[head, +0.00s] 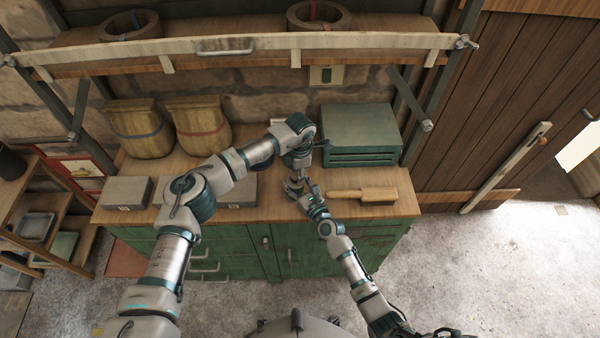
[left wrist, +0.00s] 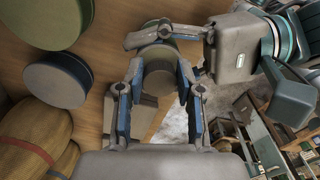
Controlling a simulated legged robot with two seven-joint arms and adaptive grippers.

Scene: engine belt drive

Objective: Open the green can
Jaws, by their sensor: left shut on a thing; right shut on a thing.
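A grey-green can (left wrist: 158,78) shows in the left wrist view, between the fingers of my left gripper (left wrist: 160,70), which is shut on it. My right gripper (left wrist: 150,35) comes in from the right in that view. It is shut at the can's far end, around what looks like its lid; the lid's seam is too small to make out. In the head view my left gripper (head: 294,184) and right gripper (head: 308,200) meet over the front of the bench top, and the can is mostly hidden by them.
Two sacks (head: 139,128) (head: 198,125), a green case (head: 360,135), a wooden-handled brush (head: 363,195) and a grey box (head: 127,192) stand on the wooden bench (head: 285,212). The left wrist view shows more round cans (left wrist: 57,80) (left wrist: 48,22). A shelf (head: 240,62) hangs above.

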